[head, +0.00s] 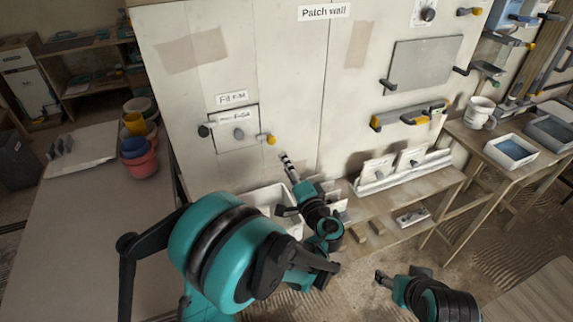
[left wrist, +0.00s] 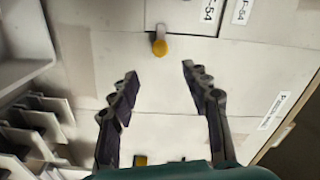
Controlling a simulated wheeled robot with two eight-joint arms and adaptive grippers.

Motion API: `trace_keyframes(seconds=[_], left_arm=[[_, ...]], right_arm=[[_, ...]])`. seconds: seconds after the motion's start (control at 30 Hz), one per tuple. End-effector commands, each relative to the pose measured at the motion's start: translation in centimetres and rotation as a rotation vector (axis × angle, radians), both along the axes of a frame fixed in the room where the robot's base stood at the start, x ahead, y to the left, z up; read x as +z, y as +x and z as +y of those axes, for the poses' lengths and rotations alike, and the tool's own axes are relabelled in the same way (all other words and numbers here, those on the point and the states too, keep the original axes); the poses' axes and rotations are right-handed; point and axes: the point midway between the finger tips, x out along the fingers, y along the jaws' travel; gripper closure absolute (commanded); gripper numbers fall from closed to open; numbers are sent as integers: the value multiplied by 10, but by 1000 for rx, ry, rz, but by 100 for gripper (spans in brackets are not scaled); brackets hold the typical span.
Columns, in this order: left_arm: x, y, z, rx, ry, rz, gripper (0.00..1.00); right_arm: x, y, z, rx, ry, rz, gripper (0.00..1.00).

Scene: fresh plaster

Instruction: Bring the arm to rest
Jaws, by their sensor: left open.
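My left arm comes in from the lower left. Its gripper (head: 290,168) is in front of the patch wall (head: 285,70), just below and right of a small labelled panel (head: 237,133). In the left wrist view the fingers (left wrist: 160,73) are spread apart with nothing between them. A yellow-tipped knob (left wrist: 160,46) of the wall lies beyond the fingertips; it also shows in the head view (head: 270,140). My right gripper (head: 384,280) is low at the bottom right, in front of the shelf, apart from everything; its finger opening is not clear.
A white bin (head: 262,197) stands close beside my left wrist. A low wooden shelf (head: 400,205) holds a rack of white panels (head: 405,168). At right a bench carries a white mug (head: 479,112) and a tray (head: 512,151). A grey table (head: 80,220) is at left.

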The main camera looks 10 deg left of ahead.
Motion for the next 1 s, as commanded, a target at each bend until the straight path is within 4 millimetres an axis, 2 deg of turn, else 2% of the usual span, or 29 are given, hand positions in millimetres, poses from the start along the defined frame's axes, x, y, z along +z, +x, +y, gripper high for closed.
trace_keyframes(seconds=[0.3,0.37,0.47,0.6,0.73,0.87,1.0], left_arm=[[0,-1,3,3,-8,5,53],[1,-3,9,11,-31,21,53],[1,-14,30,35,-113,75,53],[-5,-48,67,83,-312,188,53],[-15,-92,89,118,-524,280,53],[-26,-141,94,139,-742,351,53],[-37,-193,86,147,-979,398,53]], right_arm=[[0,0,0,0,0,0,39],[0,0,0,0,0,0,39],[0,0,0,0,0,0,39],[0,0,0,0,0,0,39],[0,0,0,0,0,0,39],[0,0,0,0,0,0,39],[0,0,0,0,0,0,39]])
